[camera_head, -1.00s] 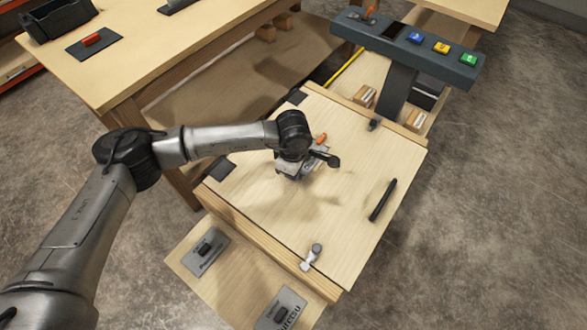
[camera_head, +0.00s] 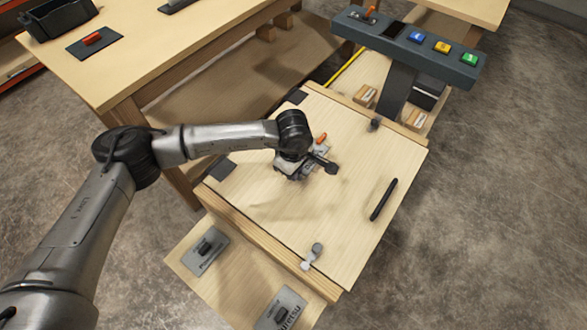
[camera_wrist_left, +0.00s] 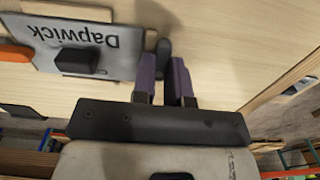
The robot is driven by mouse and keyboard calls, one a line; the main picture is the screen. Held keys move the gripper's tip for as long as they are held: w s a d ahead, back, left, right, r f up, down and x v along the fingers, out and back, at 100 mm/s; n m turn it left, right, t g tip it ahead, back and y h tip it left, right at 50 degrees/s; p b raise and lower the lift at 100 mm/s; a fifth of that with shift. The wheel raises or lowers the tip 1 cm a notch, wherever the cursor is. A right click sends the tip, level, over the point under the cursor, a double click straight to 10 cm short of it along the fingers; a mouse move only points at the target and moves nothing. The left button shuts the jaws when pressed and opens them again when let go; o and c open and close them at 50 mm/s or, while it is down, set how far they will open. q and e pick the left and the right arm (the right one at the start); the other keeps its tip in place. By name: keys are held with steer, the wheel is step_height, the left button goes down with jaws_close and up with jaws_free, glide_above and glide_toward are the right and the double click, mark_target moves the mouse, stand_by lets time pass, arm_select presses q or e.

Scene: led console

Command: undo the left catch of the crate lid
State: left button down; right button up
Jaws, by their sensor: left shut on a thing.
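The crate lid (camera_head: 345,230) is a pale wooden panel with a black bar handle (camera_head: 383,200) near its right side. A small catch (camera_head: 312,257) with a pale base sits at its lower edge, and a dark one (camera_head: 375,124) at its upper edge. My left gripper (camera_wrist_left: 162,78) is over the middle of the lid, its purple fingers shut on a dark round-ended lever (camera_wrist_left: 163,52). The lever's dark end also shows in the head view (camera_head: 331,168). I cannot tell whether this lever is a catch. The fingertips are mostly hidden in the head view.
A grey plate marked Dapwick (camera_wrist_left: 105,40) with a black knob lies beside the fingers, near an orange piece (camera_wrist_left: 14,53). A console (camera_head: 400,45) with coloured buttons stands behind the crate. A wooden table (camera_head: 180,45) is at upper left. The lid around the handle is clear.

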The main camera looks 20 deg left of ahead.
arm_select(q)
steer(key=c, duration=1.1)
jaws_free()
steer(key=shift+c, duration=0.2)
step_height(320, 180, up, 14)
steer(key=p, duration=0.4)
steer(key=shift+f, duration=0.1)
